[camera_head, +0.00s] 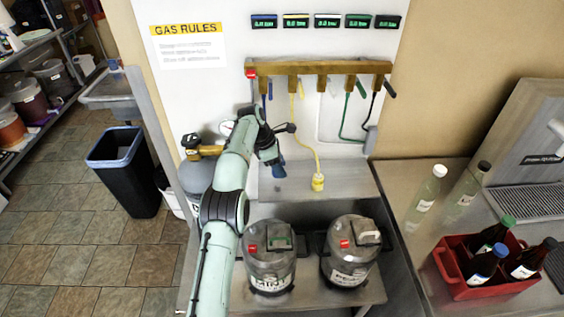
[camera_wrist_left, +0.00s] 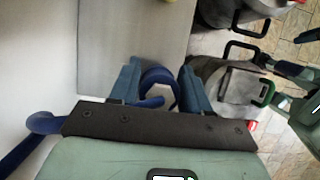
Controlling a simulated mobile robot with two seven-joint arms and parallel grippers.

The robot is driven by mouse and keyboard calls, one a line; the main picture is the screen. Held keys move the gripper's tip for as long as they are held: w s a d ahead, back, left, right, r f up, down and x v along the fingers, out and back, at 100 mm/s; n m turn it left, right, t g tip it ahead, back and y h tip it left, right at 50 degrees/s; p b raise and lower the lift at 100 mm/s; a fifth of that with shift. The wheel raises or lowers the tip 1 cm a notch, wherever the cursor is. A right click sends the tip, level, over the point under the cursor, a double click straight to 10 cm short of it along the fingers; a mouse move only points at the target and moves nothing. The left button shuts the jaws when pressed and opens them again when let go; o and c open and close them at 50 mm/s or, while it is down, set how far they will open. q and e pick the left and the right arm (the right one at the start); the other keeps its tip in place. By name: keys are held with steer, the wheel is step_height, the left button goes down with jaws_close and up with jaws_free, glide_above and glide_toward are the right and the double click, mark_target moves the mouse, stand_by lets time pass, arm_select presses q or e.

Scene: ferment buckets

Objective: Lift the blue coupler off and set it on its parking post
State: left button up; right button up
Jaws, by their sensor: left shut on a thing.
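The blue coupler (camera_head: 278,170) is in the head view below my left gripper (camera_head: 275,155), above the grey steel shelf. In the left wrist view, a curved blue part of the coupler (camera_wrist_left: 160,82) sits between the two blue fingers of my left gripper (camera_wrist_left: 160,92), which is shut on it. I cannot make out a parking post for it; my arm and the coupler hide part of the shelf. At the right edge of the left wrist view, my right gripper (camera_wrist_left: 297,54) shows with its fingers apart.
A yellow coupler (camera_head: 317,182) stands on the shelf (camera_head: 345,182) to the right, with its hose running up to a wooden rail (camera_head: 320,67). Two lidded steel kegs (camera_head: 268,268) (camera_head: 350,262) stand in front. A red bottle crate (camera_head: 480,285) is at the right.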

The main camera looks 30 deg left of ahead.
arm_select(q)
steer(key=shift+s+f, duration=0.2)
steer(key=shift+f, duration=0.55)
steer(key=shift+w+f, duration=0.1)
steer(key=shift+f, duration=1.25)
steer(key=shift+f, duration=1.65)
stand_by(1.8)
steer(key=o, duration=1.7)
steer(key=shift+r, duration=3.75)
